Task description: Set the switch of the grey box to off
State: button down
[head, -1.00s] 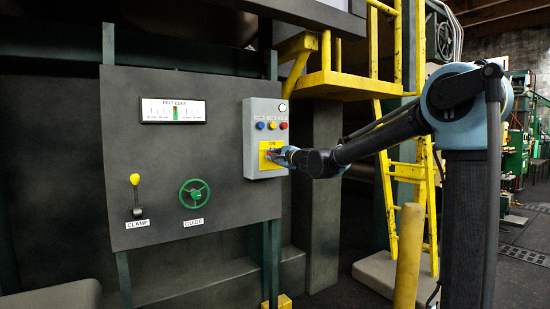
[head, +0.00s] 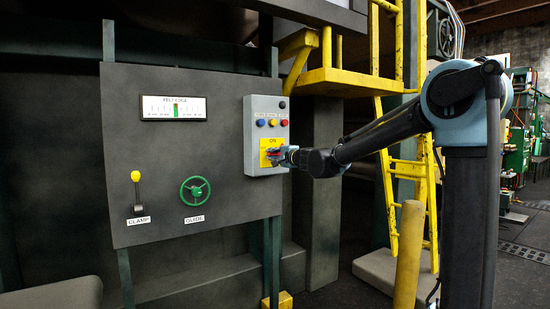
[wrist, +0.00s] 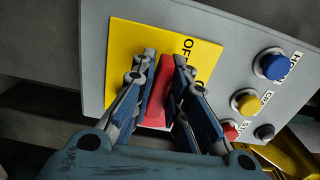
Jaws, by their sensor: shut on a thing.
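The grey box (head: 252,135) is mounted at the right edge of the dark panel. Its yellow switch plate (head: 264,143) has "ON" at its top. My gripper (head: 272,156) is at the plate, shut on the red switch handle (wrist: 160,90). In the wrist view the handle stands between the two fingers, its upper end near the partly hidden "OFF" lettering (wrist: 187,47). The handle lies roughly level across the plate. The fingers hide part of the plate and lettering, so the exact pointer position is unclear. The small lamp (head: 282,105) at the box's top is dark.
Blue (wrist: 273,65), yellow (wrist: 246,101) and red (wrist: 229,130) buttons sit close beside my fingers. The panel also carries a gauge (head: 173,108), a clamp lever (head: 137,192) and a green wheel (head: 195,190). A yellow ladder (head: 388,180) and post (head: 408,255) stand near my arm.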

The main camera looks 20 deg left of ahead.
jog(key=shift+s+f, duration=0.1)
jog(key=c, duration=1.6)
grip_release()
jog(key=shift+o, duration=0.2)
jog(key=v, duration=1.1)
jog(key=shift+s+d, duration=0.2)
jog(key=shift+d, duration=0.15)
